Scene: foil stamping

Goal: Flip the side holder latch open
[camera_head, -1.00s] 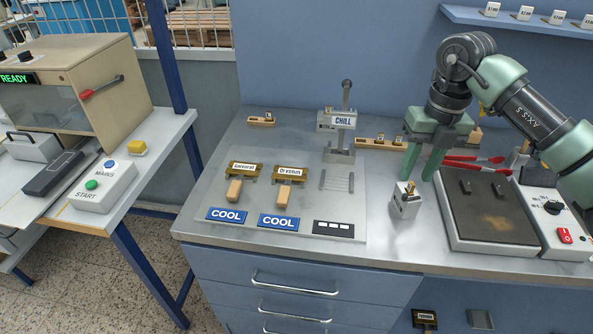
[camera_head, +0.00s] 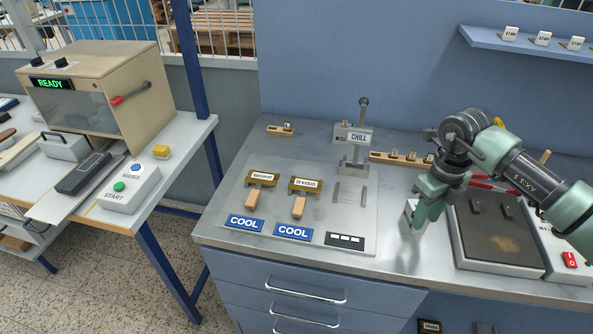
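A small metal block-shaped holder (camera_head: 408,210) stands on the grey bench, left of the dark hot plate. Only its left edge shows; my gripper hides the rest, including any latch on it. My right gripper (camera_head: 420,220) points down at the holder from the right, with its green fingers in front of it. The fingers overlap in this view, so I cannot tell their gap or whether they touch the holder. My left gripper is out of view.
The dark hot plate (camera_head: 495,235) is close right of my gripper, with red-handled tongs (camera_head: 482,183) behind it. A CHILL stand (camera_head: 356,150) and two brass stamps, labelled with blue COOL signs (camera_head: 293,232), are to the left. Bench space in front is clear.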

